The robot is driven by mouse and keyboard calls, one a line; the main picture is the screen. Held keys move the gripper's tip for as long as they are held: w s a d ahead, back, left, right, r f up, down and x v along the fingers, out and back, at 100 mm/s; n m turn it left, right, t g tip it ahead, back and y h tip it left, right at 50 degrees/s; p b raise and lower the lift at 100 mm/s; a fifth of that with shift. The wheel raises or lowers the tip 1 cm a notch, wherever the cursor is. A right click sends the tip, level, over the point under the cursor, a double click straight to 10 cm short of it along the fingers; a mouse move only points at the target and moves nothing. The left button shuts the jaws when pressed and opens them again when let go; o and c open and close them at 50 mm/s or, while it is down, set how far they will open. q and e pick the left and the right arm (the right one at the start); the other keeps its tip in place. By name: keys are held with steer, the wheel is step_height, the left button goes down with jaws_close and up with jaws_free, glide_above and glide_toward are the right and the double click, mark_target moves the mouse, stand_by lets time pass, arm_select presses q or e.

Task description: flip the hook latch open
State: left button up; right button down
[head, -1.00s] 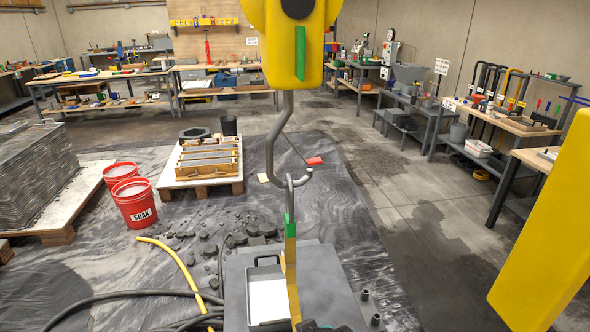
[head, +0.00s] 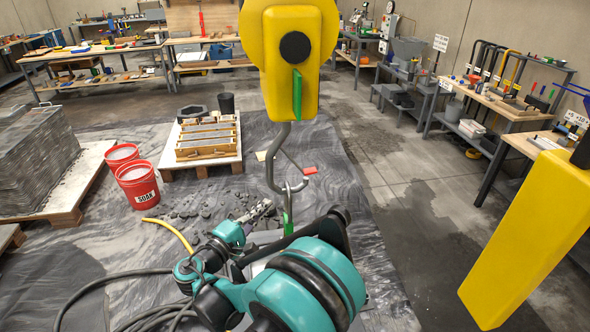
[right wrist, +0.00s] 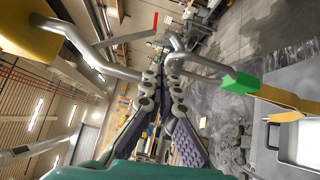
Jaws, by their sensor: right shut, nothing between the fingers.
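A grey steel hook (head: 270,172) hangs below a yellow hook block (head: 290,60) with a green fin. Its thin latch bar (head: 292,161) slants down to the right, with a red tab (head: 310,170) seeming to sit at its end. A yellow strap with a green piece (head: 287,222) hangs from the hook's bowl. My right gripper (head: 268,205) is shut and empty, just left of the hook's lower part. In the right wrist view its closed fingers (right wrist: 165,70) point towards the hook (right wrist: 180,48), the red tab (right wrist: 155,20) beyond. My left gripper is not in view.
A yellow beam (head: 525,240) stands at the right. Red buckets (head: 137,185), a pallet with moulds (head: 207,140) and a stack of slabs (head: 35,155) are on the floor at left. A grey plate with a white tray (right wrist: 298,130) lies below the strap.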

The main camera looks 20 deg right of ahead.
steer(key=shift+w+a+r+h, duration=0.1)
steer(key=shift+a+r+h, duration=0.2)
steer(key=shift+a+r, duration=0.15)
steer(key=b, duration=0.1)
glide_toward(303, 173)
steer(key=w+d, duration=0.4)
steer(key=shift+d+f, duration=0.2)
steer(key=shift+s+d+r, duration=0.15)
steer(key=shift+d, duration=0.35)
steer(key=shift+d, duration=0.1)
